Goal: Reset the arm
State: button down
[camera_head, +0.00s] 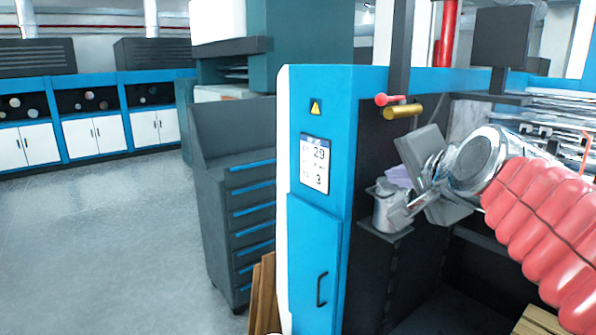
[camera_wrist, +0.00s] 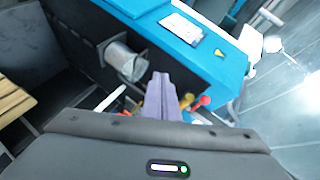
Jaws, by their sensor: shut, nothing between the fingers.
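My gripper (camera_wrist: 160,80) shows in the wrist view as two lilac-grey fingers pressed together, with nothing held between them. In the head view my gripper (camera_head: 399,177) is partly hidden by its own grey and metal parts. It is in front of the dark side of the blue machine (camera_head: 325,180), close to a silver can (camera_head: 384,212) on a small shelf. The can also shows in the wrist view (camera_wrist: 124,62), left of the fingertips. I cannot tell whether gripper and can touch. My arm with its red ribbed sleeve reaches in from the right.
A red-knobbed lever (camera_head: 381,99) and a yellow handle (camera_head: 403,111) stick out above the gripper. Metal racks (camera_head: 555,110) stand behind the arm. A dark drawer cabinet (camera_head: 235,190) is left of the machine. The floor (camera_head: 100,250) farther left is clear.

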jog(key=s+a+f+n+g, duration=0.1)
jog(key=s+f+n+g, duration=0.3)
jog(key=s+f, duration=0.6)
jog(key=s+a+f+n+g, duration=0.1)
jog(key=s+f+n+g, duration=0.3)
jog(key=f, duration=1.4)
jog(key=s+n, duration=0.4)
jog(key=s, duration=0.2)
jog(key=shift+s+a+n+h, duration=0.3)
jog(key=shift+s+n+h, duration=0.05)
jog(key=shift+n+h, duration=0.05)
jog(key=shift+f, duration=0.1)
